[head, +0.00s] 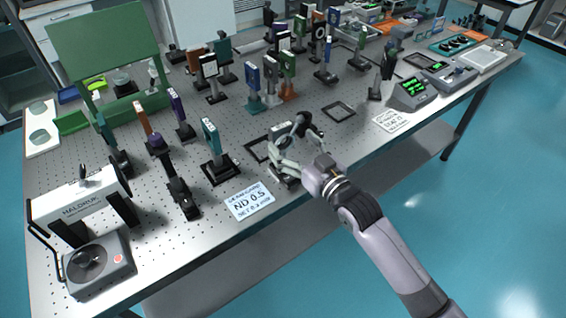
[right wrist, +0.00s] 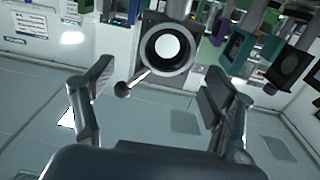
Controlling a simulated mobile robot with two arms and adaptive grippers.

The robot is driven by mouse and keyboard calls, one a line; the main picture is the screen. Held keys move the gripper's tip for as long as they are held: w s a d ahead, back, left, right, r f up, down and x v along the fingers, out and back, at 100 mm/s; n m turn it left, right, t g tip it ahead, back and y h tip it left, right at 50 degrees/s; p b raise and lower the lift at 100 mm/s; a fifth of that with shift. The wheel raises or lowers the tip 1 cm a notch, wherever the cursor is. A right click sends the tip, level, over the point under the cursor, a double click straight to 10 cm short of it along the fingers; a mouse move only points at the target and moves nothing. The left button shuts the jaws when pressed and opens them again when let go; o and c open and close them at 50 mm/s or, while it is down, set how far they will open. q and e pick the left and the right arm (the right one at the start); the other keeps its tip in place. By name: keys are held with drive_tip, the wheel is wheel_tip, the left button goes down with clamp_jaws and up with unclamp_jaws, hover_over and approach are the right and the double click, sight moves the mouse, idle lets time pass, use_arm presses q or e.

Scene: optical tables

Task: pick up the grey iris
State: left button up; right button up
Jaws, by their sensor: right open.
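The grey iris (right wrist: 166,48) shows in the right wrist view as a dark grey ring around a bright round opening, with a thin lever ending in a dark ball. It stands ahead of my right gripper (right wrist: 160,88), between the lines of its two open fingers. The fingers do not touch it in that view. In the head view my right gripper (head: 284,146) is over the front edge area of the table, and it and the arm partly hide the iris there. My left gripper is not in view.
The perforated table (head: 240,108) carries several mounted optics on posts. A teal mount (head: 211,136) stands left of my gripper. An ND 0.5 label card (head: 249,201) lies at the front edge. A flat black frame (head: 338,111) lies to the right.

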sight(284, 135)
drive_tip(key=x, duration=0.4)
drive_tip(key=shift+w+a+p, duration=0.1)
drive_tip(key=shift+a+p, duration=0.15)
drive_tip(key=shift+p, duration=0.15)
clamp_jaws()
drive_tip(key=shift+r, duration=0.15)
idle(0.7)
